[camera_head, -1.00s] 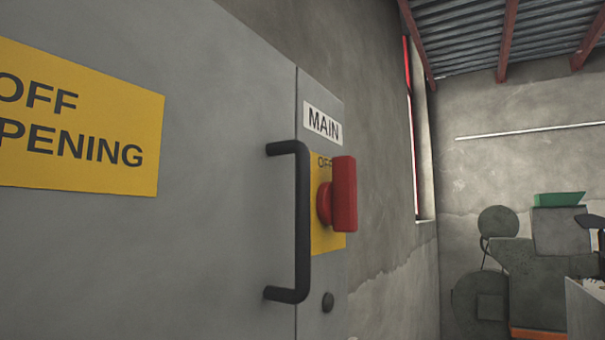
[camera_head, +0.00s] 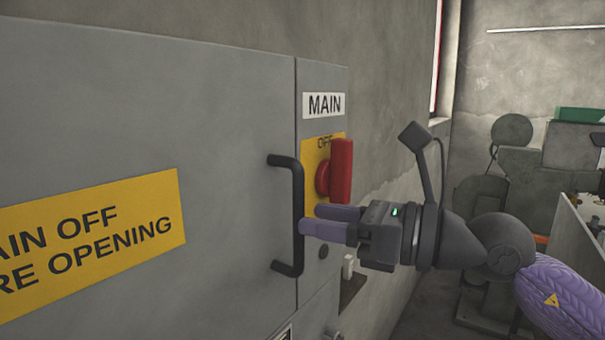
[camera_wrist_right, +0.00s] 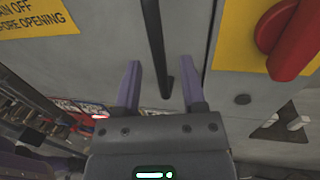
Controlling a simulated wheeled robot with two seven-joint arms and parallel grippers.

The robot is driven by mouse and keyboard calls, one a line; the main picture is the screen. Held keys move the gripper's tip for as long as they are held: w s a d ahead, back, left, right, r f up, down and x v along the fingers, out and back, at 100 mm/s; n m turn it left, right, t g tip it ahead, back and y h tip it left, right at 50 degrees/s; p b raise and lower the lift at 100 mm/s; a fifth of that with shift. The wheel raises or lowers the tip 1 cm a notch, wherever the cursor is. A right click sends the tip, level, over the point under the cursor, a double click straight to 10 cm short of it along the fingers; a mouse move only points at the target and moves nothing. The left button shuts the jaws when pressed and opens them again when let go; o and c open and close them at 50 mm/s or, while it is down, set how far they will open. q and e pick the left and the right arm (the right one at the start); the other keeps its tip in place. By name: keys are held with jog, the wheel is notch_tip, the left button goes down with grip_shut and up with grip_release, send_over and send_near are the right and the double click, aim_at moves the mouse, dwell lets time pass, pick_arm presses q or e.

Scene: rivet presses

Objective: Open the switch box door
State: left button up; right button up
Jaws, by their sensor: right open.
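The grey switch box door (camera_head: 140,130) fills the left of the head view and looks shut, level with the side panel. Its black bar handle (camera_head: 297,215) stands upright near the door's right edge. My right gripper (camera_head: 312,218) is open, with its purple fingers at the handle's lower half. In the right wrist view the handle (camera_wrist_right: 155,45) runs down between the two spread fingers (camera_wrist_right: 162,85), and I see no grip on it. The red main switch (camera_head: 341,172) sits right of the handle on a yellow plate.
A yellow warning label (camera_head: 95,240) is on the door, and a MAIN label (camera_head: 324,105) is above the switch. A small dark round knob (camera_wrist_right: 242,99) is below the switch. A grey machine (camera_head: 520,180) stands at the back right.

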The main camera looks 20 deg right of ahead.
aim_at(299, 264)
jog(key=p+x, duration=0.1)
jog(key=x, duration=0.1)
jog(key=shift+w+a+r, duration=0.15)
jog(key=shift+a+r, duration=0.05)
jog(key=shift+a, duration=0.15)
jog(key=shift+w+a+f, duration=0.3)
jog(key=shift+w, duration=0.05)
grip_shut()
dwell(0.9)
